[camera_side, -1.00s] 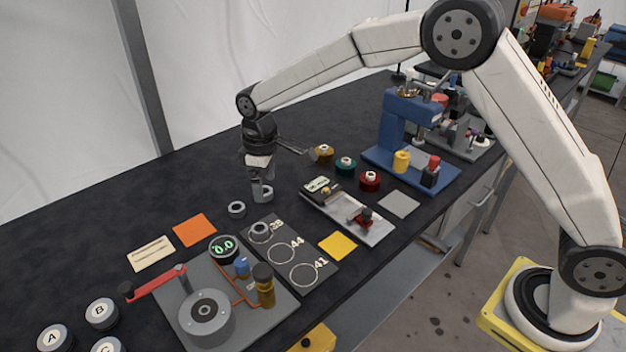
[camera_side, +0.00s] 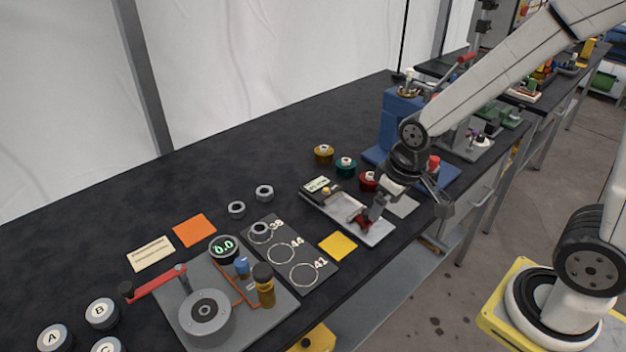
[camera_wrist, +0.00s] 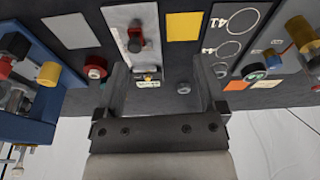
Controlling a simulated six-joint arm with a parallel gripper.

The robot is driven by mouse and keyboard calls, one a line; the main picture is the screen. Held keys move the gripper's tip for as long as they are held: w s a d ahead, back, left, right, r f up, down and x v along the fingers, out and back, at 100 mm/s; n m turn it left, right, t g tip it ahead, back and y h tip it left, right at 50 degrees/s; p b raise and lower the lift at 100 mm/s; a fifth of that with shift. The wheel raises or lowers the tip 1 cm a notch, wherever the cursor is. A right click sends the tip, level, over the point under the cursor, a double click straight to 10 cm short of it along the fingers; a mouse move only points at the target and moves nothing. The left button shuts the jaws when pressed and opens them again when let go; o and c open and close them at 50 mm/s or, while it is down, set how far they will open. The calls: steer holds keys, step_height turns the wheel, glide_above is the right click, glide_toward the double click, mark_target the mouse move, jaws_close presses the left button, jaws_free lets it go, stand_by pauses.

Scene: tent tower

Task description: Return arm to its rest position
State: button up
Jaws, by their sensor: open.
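My gripper (camera_side: 374,207) is above the front right part of the black table (camera_side: 130,205), in front of the blue press in the side view. In the wrist view my gripper (camera_wrist: 163,92) has its two fingers spread wide apart with nothing between them but the view of the table below. One metal ring (camera_side: 265,192) and another ring (camera_side: 237,209) lie on the table. A third ring (camera_side: 260,229) sits at the circle marked 38 on the grey plate (camera_side: 262,257).
The blue press (camera_side: 391,122) stands close behind my arm. A grey tray (camera_side: 380,238) with a red clamp lies below my gripper. Red (camera_side: 368,181), teal (camera_side: 345,166) and amber (camera_side: 323,154) knobs stand nearby. The rear left table is clear.

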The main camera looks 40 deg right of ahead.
steer(key=shift+s+d+f+m, duration=0.15)
steer(key=shift+s+d+m, duration=0.05)
steer(key=shift+s, duration=0.55)
steer(key=shift+s+d+f+m, duration=0.15)
steer(key=shift+s+d+m, duration=0.05)
steer(key=shift+s, duration=0.55)
